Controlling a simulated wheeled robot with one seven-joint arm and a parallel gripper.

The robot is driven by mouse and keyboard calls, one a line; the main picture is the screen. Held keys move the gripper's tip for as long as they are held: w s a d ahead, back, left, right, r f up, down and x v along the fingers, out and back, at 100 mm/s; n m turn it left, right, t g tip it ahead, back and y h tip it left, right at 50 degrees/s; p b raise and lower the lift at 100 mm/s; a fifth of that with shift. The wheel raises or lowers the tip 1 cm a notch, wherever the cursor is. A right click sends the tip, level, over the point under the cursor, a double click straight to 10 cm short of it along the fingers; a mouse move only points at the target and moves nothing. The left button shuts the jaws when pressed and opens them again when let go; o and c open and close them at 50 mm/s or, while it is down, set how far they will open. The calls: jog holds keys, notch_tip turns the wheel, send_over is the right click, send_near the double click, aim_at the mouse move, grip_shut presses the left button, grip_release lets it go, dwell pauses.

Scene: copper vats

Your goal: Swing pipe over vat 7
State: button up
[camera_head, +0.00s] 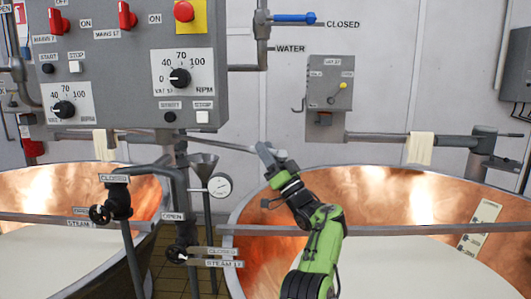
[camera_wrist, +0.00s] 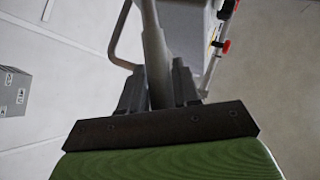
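A thin grey swing pipe (camera_head: 232,143) runs right from the post under the control panel to my gripper (camera_head: 270,153). In the wrist view the pipe (camera_wrist: 157,62) passes between the two dark fingers of my gripper (camera_wrist: 158,85), which sit close against it on both sides. The gripper is above the left part of the right copper vat's (camera_head: 385,195) far rim. The left copper vat (camera_head: 70,190) stands left of the post. Both vats hold pale liquid.
The control panel (camera_head: 130,65) hangs above the left vat. A rail (camera_head: 420,229) crosses the right vat's front. Another pipe with a cloth (camera_head: 421,148) is behind it. A grey switch box (camera_head: 330,82) is on the wall.

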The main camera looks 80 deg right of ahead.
jog(key=o, duration=0.3)
jog(key=shift+s+d, duration=0.15)
jog(key=shift+d, duration=0.3)
jog(key=shift+o, duration=0.2)
jog(key=shift+a, duration=0.15)
jog(key=shift+s+f+b, duration=0.15)
jog(key=shift+f+b, duration=0.15)
jog(key=shift+f, duration=0.1)
jog(key=b+v, duration=0.2)
jog(key=v, duration=0.4)
jog(key=shift+s+a+f+b, duration=0.15)
jog(key=shift+s+a+b, duration=0.1)
jog(key=shift+a+b, duration=0.1)
